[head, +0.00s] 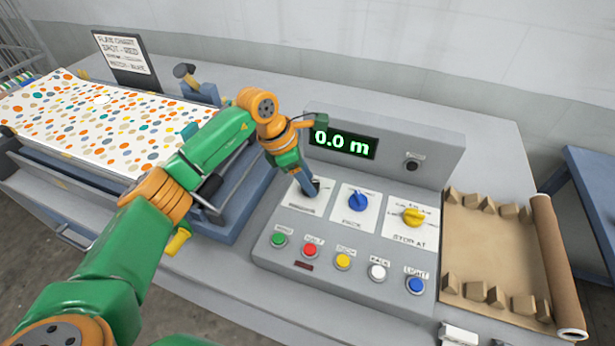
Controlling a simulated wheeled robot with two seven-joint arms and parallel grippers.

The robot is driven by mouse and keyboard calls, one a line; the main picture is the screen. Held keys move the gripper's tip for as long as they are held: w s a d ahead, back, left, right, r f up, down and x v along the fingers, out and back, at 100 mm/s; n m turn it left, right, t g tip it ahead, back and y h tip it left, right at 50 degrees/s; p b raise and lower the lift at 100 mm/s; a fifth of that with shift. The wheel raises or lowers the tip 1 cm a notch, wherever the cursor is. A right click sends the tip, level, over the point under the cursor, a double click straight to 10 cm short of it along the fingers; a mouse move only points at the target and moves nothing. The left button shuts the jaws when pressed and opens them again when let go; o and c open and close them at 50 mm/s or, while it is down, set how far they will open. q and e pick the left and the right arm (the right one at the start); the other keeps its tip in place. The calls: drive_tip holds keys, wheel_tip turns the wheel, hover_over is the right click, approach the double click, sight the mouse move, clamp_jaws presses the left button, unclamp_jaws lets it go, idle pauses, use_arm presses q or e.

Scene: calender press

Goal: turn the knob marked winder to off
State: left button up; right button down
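The control console (350,240) has three knob plates in a row. The leftmost plate (296,207) carries a dark knob (317,186), mostly hidden by my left gripper (311,192). Its label is too small to read, so I cannot confirm that it says winder, and its pointer setting is hidden. My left gripper reaches down with its tips at this dark knob. I cannot tell whether the fingers are closed on it. To its right are a blue knob (358,201) marked PACE and a yellow knob (413,216) marked STOP AT. My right gripper is out of view.
Several push buttons, including a red one (310,250), line the console front. A display (343,142) reads 0.0 m, with a small black knob (412,164) right of it. Dotted sheet (90,120) lies left; a brown paper roll (556,265) is right.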

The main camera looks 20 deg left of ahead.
use_arm(q)
clamp_jaws()
drive_tip(key=shift+n, duration=0.4)
drive_tip(key=n+b, duration=0.1)
drive_tip(key=n, duration=0.1)
drive_tip(key=n+t+y+b, duration=0.1)
drive_tip(key=n, duration=0.1)
drive_tip(key=shift+d+f+n+t, duration=0.1)
drive_tip(key=shift+d+n+t, duration=0.05)
drive_tip(key=shift+n+t, duration=0.2)
drive_tip(key=n+y+b, duration=0.1)
drive_tip(key=n+b, duration=0.1)
drive_tip(key=n, duration=0.1)
drive_tip(key=shift+s+d+t, duration=0.1)
drive_tip(key=shift+t, duration=0.15)
drive_tip(key=shift+n+y+b, duration=0.8)
drive_tip(key=shift+n+b, duration=0.25)
drive_tip(key=shift+n, duration=0.6)
drive_tip(key=shift+r, duration=0.2)
drive_tip(key=o, duration=0.7)
unclamp_jaws()
drive_tip(key=shift+f, duration=0.1)
